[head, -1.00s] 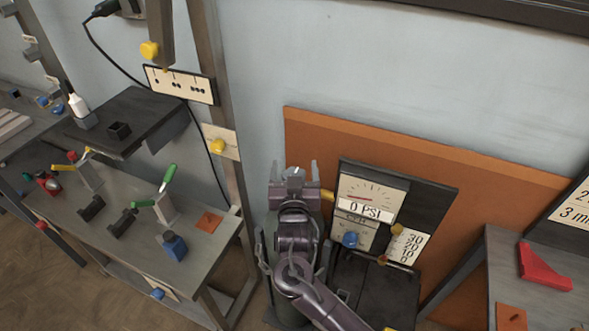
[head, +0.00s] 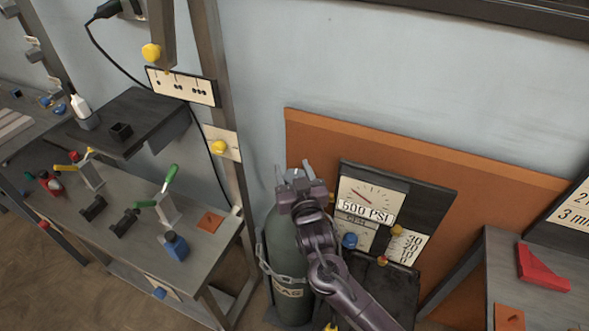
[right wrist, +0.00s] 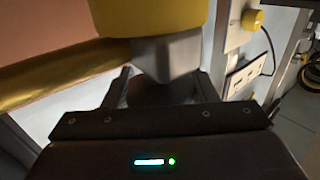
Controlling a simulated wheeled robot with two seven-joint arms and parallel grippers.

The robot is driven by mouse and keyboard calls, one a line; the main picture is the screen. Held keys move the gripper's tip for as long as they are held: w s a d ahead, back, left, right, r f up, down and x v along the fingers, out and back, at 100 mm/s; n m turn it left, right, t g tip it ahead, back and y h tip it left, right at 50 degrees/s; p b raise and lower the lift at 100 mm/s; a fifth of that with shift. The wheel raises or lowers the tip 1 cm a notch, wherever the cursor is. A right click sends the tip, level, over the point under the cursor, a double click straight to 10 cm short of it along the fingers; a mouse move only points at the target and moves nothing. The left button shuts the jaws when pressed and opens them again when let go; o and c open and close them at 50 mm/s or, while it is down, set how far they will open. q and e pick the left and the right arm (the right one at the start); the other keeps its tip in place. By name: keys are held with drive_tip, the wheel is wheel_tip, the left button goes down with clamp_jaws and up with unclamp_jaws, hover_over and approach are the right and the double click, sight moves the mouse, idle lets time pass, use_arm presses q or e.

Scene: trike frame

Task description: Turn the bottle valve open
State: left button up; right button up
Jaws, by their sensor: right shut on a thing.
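The dark green gas bottle (head: 283,250) stands upright against the wall, held by a chain (head: 285,278). My right gripper (head: 294,172) is at its top and hides the valve in the head view. In the right wrist view the fingers (right wrist: 163,88) are shut on the grey part of the bottle valve (right wrist: 165,55), below a yellow part (right wrist: 150,15). A brass pipe (right wrist: 60,75) runs off to the left there. The gauge panel (head: 366,197) to the right of the bottle reads 500 PSI. My left gripper is not in view.
A blue knob (head: 349,240) and a scale card (head: 407,246) sit on the panel by the bottle. A workbench (head: 75,212) with clamps stands at left. Another bench (head: 500,270) with a red wedge (head: 543,268) is at right. An orange board (head: 450,165) backs the panel.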

sight(291, 171)
drive_tip(key=shift+a+n+g+y, duration=0.15)
drive_tip(key=shift+n+g+y, duration=0.35)
drive_tip(key=shift+n+y, duration=0.55)
drive_tip(key=shift+a+n+g+y, duration=0.1)
drive_tip(key=shift+n+g+y, duration=0.5)
drive_tip(key=shift+y, duration=0.75)
drive_tip(key=o, duration=1)
drive_tip(key=shift+s, duration=0.1)
wheel_tip(291, 171, up, 20)
drive_tip(key=shift+r+b, duration=0.1)
drive_tip(key=shift+b, duration=0.3)
